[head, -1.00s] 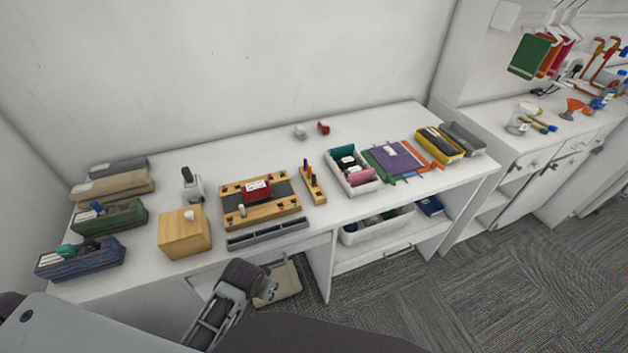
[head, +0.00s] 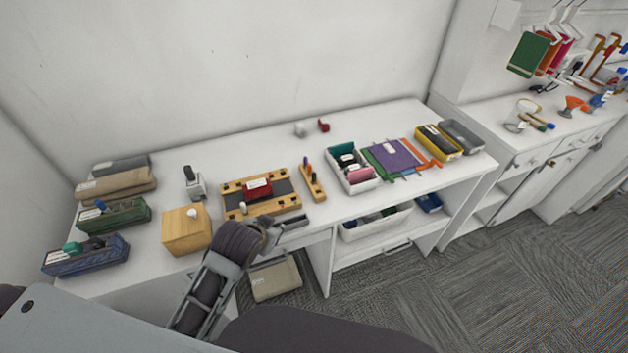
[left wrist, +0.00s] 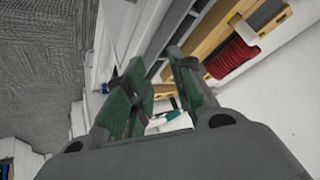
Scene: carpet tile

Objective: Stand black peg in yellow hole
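A small wooden peg block (head: 315,190) stands right of centre on the white table, with a purple peg, an orange peg and a black peg (head: 314,178) upright in it. I cannot make out a yellow hole. My left gripper (head: 270,228) is at the table's front edge, in front of the wooden board and left of the peg block. The left wrist view shows its green-padded fingers (left wrist: 162,92) apart, with no peg visible between them. My right gripper is in neither view.
A wooden board (head: 285,205) with a red bundle and a white peg is behind my left gripper. A wooden box (head: 186,236) stands left, a white bin (head: 358,187) right.

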